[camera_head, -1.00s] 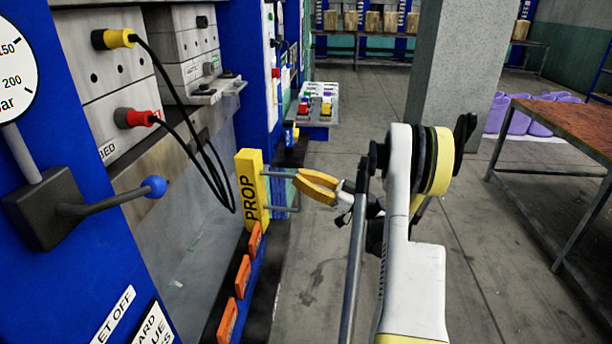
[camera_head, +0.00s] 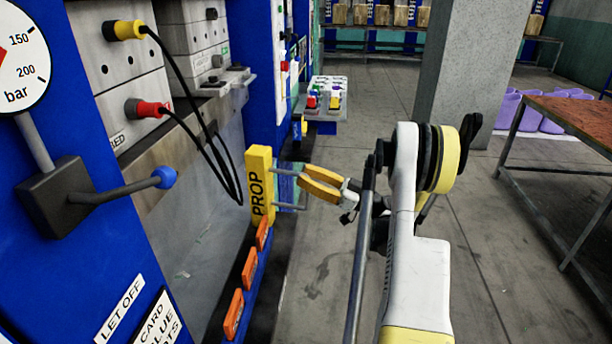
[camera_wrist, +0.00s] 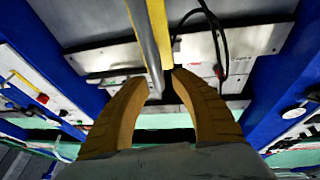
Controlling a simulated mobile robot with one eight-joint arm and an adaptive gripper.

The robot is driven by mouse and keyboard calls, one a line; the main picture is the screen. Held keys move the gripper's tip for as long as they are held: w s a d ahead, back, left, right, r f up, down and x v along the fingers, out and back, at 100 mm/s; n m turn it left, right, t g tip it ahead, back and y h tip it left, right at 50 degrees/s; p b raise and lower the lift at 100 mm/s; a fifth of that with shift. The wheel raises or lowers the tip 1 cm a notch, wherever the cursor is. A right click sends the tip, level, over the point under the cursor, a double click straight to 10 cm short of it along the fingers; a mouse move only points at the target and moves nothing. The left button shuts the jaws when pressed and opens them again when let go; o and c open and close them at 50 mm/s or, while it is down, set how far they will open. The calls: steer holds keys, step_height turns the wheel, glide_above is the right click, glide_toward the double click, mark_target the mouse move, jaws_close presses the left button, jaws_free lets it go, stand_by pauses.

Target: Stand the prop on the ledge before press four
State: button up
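The prop (camera_head: 260,185) is an upright yellow block lettered PROP, with a grey rod handle on its right side. It is beside the front of the near blue press, at the far end of a row of orange pieces. I cannot tell whether its foot rests on anything. My gripper (camera_head: 306,182) reaches in from the right, its yellow fingers closed at the handle. In the wrist view my fingers (camera_wrist: 160,82) are close together on either side of the grey handle bar (camera_wrist: 151,45); a strip of the yellow prop (camera_wrist: 175,18) shows behind. No press number is readable.
A gauge (camera_head: 18,55), a lever with a blue knob (camera_head: 164,177) and hanging black cables are at the left. Orange pieces (camera_head: 249,268) line the blue edge (camera_head: 262,275). A control shelf (camera_head: 325,110), a pillar (camera_head: 465,75) and a table (camera_head: 565,118) stand beyond. The floor between is clear.

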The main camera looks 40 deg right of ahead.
steer(key=shift+s+d, duration=0.1)
steer(key=v, duration=1.1)
steer(key=shift+s+d+f, duration=0.15)
steer(key=shift+s+f, duration=0.05)
steer(key=shift+s, duration=0.05)
